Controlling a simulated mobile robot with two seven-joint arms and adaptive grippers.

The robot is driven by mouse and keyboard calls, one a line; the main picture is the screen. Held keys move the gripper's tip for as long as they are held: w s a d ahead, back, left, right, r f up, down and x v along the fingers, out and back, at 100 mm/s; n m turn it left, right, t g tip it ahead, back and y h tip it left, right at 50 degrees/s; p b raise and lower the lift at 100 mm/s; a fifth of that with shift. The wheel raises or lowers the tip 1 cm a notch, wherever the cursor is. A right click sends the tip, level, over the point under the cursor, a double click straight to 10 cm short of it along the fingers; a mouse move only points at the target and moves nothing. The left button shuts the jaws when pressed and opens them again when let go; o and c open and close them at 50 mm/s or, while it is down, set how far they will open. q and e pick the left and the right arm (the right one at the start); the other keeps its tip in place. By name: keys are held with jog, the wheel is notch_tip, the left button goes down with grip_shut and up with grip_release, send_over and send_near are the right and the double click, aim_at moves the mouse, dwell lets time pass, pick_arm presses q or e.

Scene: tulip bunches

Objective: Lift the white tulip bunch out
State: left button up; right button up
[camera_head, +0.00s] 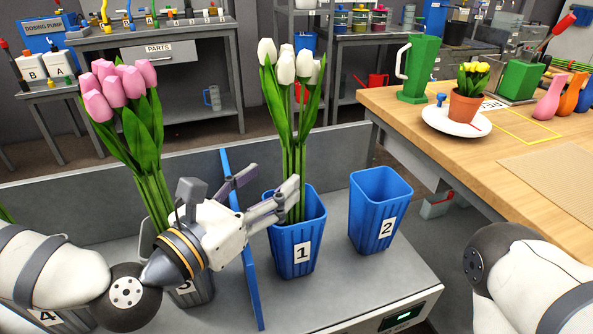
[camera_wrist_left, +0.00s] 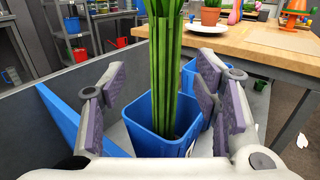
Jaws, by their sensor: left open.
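The white tulip bunch (camera_head: 291,97) stands upright in the blue bucket labelled 1 (camera_head: 297,258). Its white heads are at the top, with green leaves and stems below. My left gripper (camera_head: 272,191) is open beside the stems, just above the bucket's rim. In the left wrist view, the green stems (camera_wrist_left: 165,70) rise between the spread finger pads (camera_wrist_left: 160,98), with gaps on both sides. The lower stems go down inside the bucket, which also shows there (camera_wrist_left: 147,142). My right gripper is out of view; only part of my right arm shows at the right edge.
A pink tulip bunch (camera_head: 120,88) stands at left, behind my left arm. A blue divider (camera_head: 240,230) stands left of bucket 1. The empty blue bucket 2 (camera_head: 379,207) is to the right. A wooden table (camera_head: 455,155) holds a green jug (camera_head: 418,68) and a potted yellow plant (camera_head: 467,105).

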aim_at(286, 175)
pick_arm(q)
jog(key=x, duration=0.6)
jog(key=shift+s+d+f+p, duration=0.1)
jog(key=shift+s+d+p, duration=0.15)
jog(key=shift+d+p, duration=0.1)
grip_shut()
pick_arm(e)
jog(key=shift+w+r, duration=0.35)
pick_arm(q)
notch_tip(286, 175, up, 18)
jog(key=shift+r+p, duration=0.1)
jog(key=shift+p, duration=1.1)
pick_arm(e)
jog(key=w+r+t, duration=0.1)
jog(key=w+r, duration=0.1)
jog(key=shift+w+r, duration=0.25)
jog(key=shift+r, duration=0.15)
